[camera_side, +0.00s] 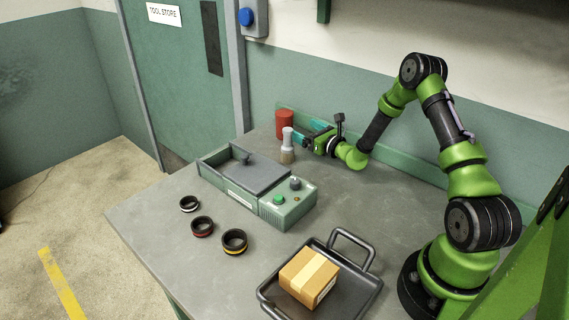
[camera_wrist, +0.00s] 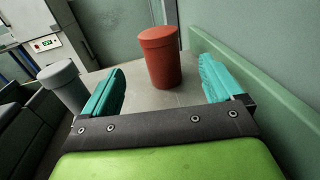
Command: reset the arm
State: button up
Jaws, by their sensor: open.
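My gripper (camera_side: 306,138) is low over the back of the grey table (camera_side: 185,243), pointing left in the side view. In the wrist view its two teal fingers (camera_wrist: 162,88) are spread wide with nothing between them that they touch. A red lidded cylinder (camera_side: 285,123) stands upright beyond the fingertips; in the wrist view it shows (camera_wrist: 160,58) ahead of the gap. A grey-topped shaker or brush (camera_side: 287,146) stands close beside the gripper, on the left in the wrist view (camera_wrist: 63,86).
The green grinder box (camera_side: 258,186) with a grey lid sits mid-table. Several black rings (camera_side: 234,241) lie in front of it. A black handled tray (camera_side: 349,301) holds a cardboard box (camera_side: 309,277) at the front right. A green ledge (camera_wrist: 240,82) runs along the wall close to the gripper.

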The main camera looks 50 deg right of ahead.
notch_tip(320, 180, up, 12)
jog(key=a+m+t+y, duration=0.1)
jog(key=a+t+y, duration=0.1)
jog(key=t, duration=0.1)
jog(key=s+a+r+n+g+y, duration=0.35)
jog(key=a+n, duration=0.25)
jog(key=a, duration=0.3)
jog(key=s+a+r+n+g+y, duration=0.3)
jog(key=a+n+g+y, duration=0.15)
jog(key=a+n, duration=0.35)
jog(key=s+a+r+n+g+y, duration=0.3)
jog(key=a+n+y, duration=0.2)
jog(key=a, duration=0.5)
jog(key=s+a+f+n+g+h, duration=0.25)
jog(key=s+n+g+h, duration=0.3)
jog(key=s+n, duration=0.7)
jog(key=s+d+r+n+t+h, duration=0.1)
jog(key=s+d+n+t+h, duration=0.2)
jog(key=s, duration=0.4)
jog(key=shift+d+r+h, duration=0.2)
jog(key=shift+d+h, duration=0.6)
jog(key=shift+h, duration=0.15)
